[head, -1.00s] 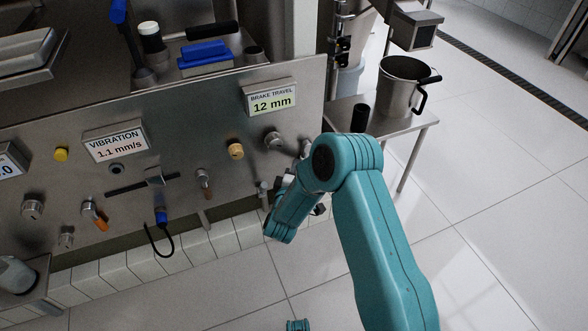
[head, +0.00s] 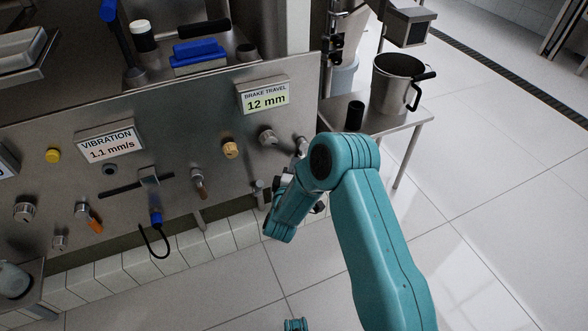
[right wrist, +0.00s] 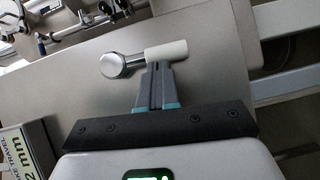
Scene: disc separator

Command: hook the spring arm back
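The spring arm, as far as I can tell, is the bright metal piece with a white sleeve (right wrist: 172,50) near the panel's edge in the right wrist view. Its round metal end (right wrist: 113,66) lies to the left. My right gripper (right wrist: 159,66) has its fingers side by side with no clear gap. Their tips are at the white sleeve, which lies across them; contact is not certain. In the head view my right arm's elbow and forearm hide most of the gripper and the spring arm. My left gripper is not in view.
The steel panel (head: 215,130) carries a brake travel display (head: 264,97), a vibration display (head: 110,144), a tan knob (head: 229,149), a metal knob (head: 267,137) and other controls. A side table (head: 385,123) with a metal jug (head: 396,83) stands right.

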